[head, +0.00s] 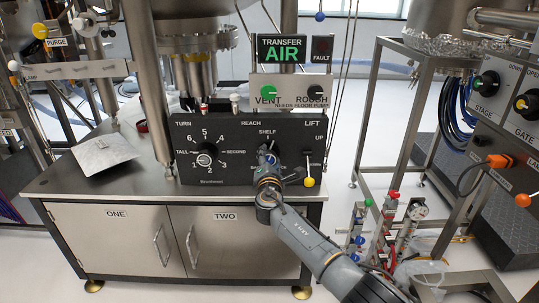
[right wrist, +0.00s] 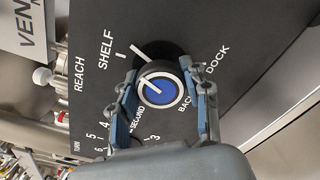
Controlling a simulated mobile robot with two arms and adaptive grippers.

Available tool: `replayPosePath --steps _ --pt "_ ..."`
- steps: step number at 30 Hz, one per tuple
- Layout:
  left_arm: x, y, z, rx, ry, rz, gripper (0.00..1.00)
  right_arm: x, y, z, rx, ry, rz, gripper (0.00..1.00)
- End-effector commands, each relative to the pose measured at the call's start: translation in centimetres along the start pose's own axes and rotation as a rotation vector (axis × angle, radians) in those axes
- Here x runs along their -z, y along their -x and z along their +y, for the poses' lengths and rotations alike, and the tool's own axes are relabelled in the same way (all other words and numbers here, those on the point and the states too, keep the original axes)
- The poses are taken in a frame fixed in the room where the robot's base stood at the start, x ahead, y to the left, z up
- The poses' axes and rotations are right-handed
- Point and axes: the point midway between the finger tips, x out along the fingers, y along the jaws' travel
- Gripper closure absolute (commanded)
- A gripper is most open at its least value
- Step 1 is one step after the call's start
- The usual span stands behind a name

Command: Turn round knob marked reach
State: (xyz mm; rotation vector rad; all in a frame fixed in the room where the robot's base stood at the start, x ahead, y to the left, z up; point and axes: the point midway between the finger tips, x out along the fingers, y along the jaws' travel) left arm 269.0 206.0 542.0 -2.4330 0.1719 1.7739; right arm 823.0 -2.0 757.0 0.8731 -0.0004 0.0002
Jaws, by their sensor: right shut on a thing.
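The black control panel (head: 230,133) carries a round knob marked REACH, with SHELF, BACK and DOCK lettered around it. In the right wrist view the knob (right wrist: 160,93) has a blue cap, a pale ring and a white pointer line slanting to the upper left, toward the SHELF side. My right gripper (head: 268,160) is at this knob and mostly hides it in the head view. In the right wrist view its two blue-grey fingers (right wrist: 161,78) are on opposite sides of the knob, shut on it. My left gripper is not in view.
The TURN knob (head: 206,155) is left of REACH on the panel. The LIFT lever with a yellow ball (head: 309,182) stands close to the right of my gripper. A metal plate (head: 104,156) lies on the cabinet top.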

Motion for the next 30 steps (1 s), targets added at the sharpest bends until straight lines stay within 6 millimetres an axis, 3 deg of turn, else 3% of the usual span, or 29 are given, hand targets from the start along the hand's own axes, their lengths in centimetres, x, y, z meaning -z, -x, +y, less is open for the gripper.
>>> replayPosePath --steps 3,15,30 --pt "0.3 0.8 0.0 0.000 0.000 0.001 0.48 -0.1 0.0 0.0 0.003 0.115 0.001 0.84" --pt "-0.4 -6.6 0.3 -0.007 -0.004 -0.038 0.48 -0.1 0.0 0.2 0.002 0.494 0.001 0.84" --pt "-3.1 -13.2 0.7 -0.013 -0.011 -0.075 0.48 0.0 0.0 0.2 0.002 0.969 0.002 0.84"
